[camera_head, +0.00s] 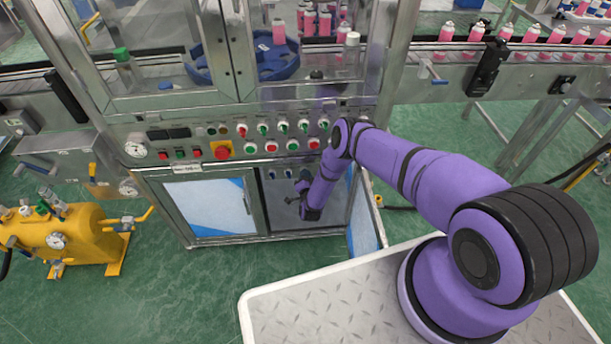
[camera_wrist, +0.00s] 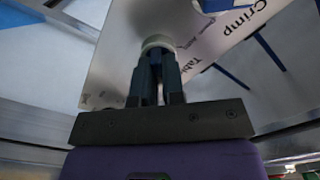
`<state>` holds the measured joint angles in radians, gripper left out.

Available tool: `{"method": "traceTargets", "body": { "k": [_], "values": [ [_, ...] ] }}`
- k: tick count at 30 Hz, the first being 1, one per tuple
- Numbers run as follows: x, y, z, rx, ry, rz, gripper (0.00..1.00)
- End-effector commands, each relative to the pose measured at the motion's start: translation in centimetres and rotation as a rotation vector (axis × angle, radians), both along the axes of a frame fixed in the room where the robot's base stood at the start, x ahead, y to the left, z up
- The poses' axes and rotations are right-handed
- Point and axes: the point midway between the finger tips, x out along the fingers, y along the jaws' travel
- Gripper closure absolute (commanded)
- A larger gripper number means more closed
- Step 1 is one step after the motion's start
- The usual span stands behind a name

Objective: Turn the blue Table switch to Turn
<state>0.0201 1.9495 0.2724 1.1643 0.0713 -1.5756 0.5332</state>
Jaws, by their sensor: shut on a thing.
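My gripper (camera_wrist: 157,72) is shut on a switch in the wrist view. The round white collar of the Table switch (camera_wrist: 158,42) shows just beyond the fingertips; the fingers hide most of its blue knob, so I cannot tell which way it points. The label beside it is partly readable as "Tab", with "Crimp" farther up the grey plate (camera_wrist: 120,60). In the head view my arm reaches into the open cabinet (camera_head: 262,215) under the control panel, and blue-knobbed switches (camera_head: 272,173) show left of my wrist.
The control panel (camera_head: 205,141) above carries green and red knobs and a red emergency button (camera_head: 222,152). The open cabinet door (camera_head: 364,225) stands right of my forearm. A yellow pump (camera_head: 75,240) is on the floor at left. Pink cans (camera_head: 555,34) line the conveyor at upper right.

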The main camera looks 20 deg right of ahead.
Motion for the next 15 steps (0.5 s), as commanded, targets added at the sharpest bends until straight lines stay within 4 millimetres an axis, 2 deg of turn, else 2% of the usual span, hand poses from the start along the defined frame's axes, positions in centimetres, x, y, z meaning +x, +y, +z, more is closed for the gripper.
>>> {"method": "traceTargets", "body": {
  "k": [14,15],
  "values": [
    [-0.23,0.08,-0.22,0.016,0.003,0.001,1.0],
    [-0.23,0.08,-0.22,0.016,0.003,0.001,0.88]
  ]
}}
